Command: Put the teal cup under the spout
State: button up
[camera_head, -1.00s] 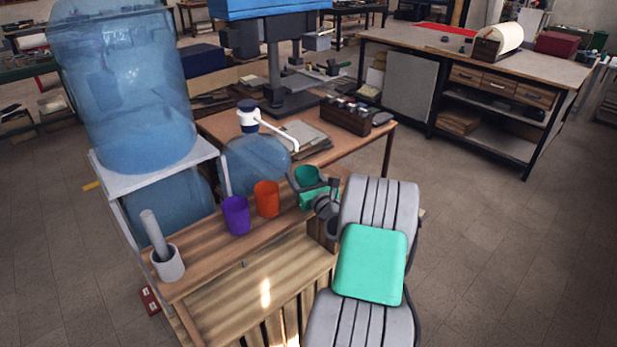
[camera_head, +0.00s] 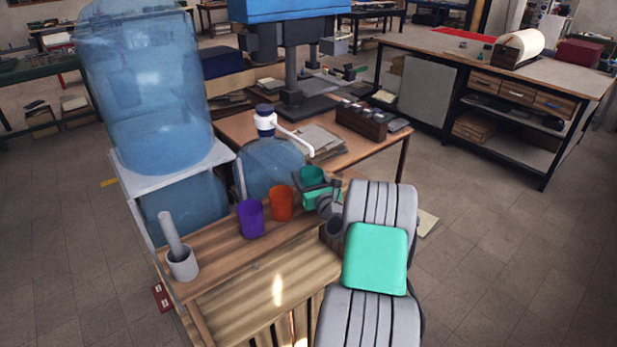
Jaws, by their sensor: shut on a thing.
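The teal cup (camera_head: 312,175) is upright at the far right end of the row of cups. My gripper (camera_head: 313,187) is shut on it from the near right side; the fingers are partly hidden by the arm's wrist. The white spout (camera_head: 297,138) reaches right and down from a blue-and-white pump (camera_head: 265,121) on a blue water jug (camera_head: 268,167). In the picture the spout's tip is just above the cup's rim. I cannot tell whether the cup touches a surface or is exactly below the tip in depth.
A purple cup (camera_head: 250,219) and an orange cup (camera_head: 281,204) stand left of the teal cup on the wooden bench (camera_head: 222,246). A grey mortar with pestle (camera_head: 182,263) is at its left end. A large bottle (camera_head: 148,90) stands on a stand behind. A dark box (camera_head: 362,122) sits on the table behind.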

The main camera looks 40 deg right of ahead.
jog(key=shift+f+b, duration=0.3)
jog(key=shift+f, duration=0.15)
jog(key=o, duration=1.5)
jog(key=shift+c, duration=0.2)
jog(key=b+v, duration=0.1)
jog(key=v, duration=0.7)
jog(key=shift+b, duration=0.35)
